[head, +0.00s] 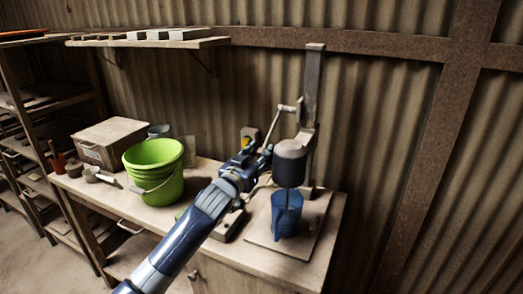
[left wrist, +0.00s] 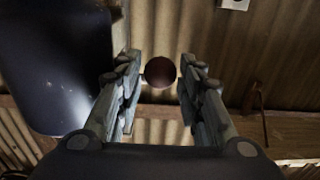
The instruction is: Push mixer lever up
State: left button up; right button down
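The mixer (head: 290,163) stands on the bench with a tall upright post and a dark motor body. Its thin lever (head: 273,124) slants down and left from a pivot on the post. My left gripper (head: 264,158) is by the lever's lower end, left of the motor body. In the left wrist view, my left gripper (left wrist: 160,85) is open, with a round dark knob (left wrist: 160,72) showing between its fingertips. I cannot tell whether the fingers touch it. The motor body (left wrist: 58,65) fills the upper left there. A blue container (head: 286,213) stands under the mixer. My right gripper is not in view.
A green bucket (head: 153,172), a wooden box (head: 108,141) and a small cup (head: 91,174) stand on the bench left of my arm. A wall shelf (head: 150,42) is above them. Corrugated wall closes the back; floor is free at lower left.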

pick_arm(q)
jog(key=shift+x, duration=0.8)
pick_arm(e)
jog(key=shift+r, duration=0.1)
